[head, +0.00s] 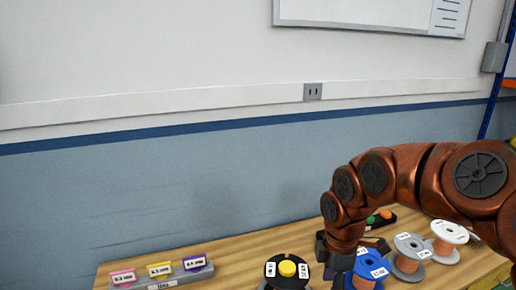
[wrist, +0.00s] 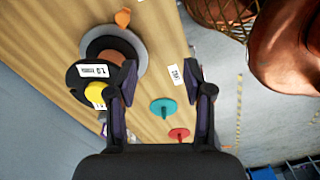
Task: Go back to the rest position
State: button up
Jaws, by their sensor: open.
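My gripper (wrist: 167,88) is open in the wrist view, with its two dark fingers apart and nothing held between them. A spool with a black face and yellow knob (wrist: 93,88) is beside the left finger, which partly covers it; I cannot tell if they touch. In the head view my gripper (head: 340,262) points down over the wooden table (head: 235,250). The black spool with the yellow knob (head: 287,269) stands to its left, and a blue spool (head: 369,268) is just right of it, partly hidden.
A grey spool (head: 409,255) and a white spool (head: 448,238) stand further right. A rack with pink, yellow and purple tags (head: 162,274) is at the left. Teal (wrist: 162,107) and red discs (wrist: 179,134) lie beyond the fingers. The wall is behind the table.

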jog(key=s+m+g, duration=0.1)
jog(key=s+m, duration=1.6)
jog(key=s, duration=0.6)
jog(key=shift+s+d+m+g, duration=0.25)
jog(key=shift+d+m+g, duration=0.05)
jog(key=shift+m, duration=0.1)
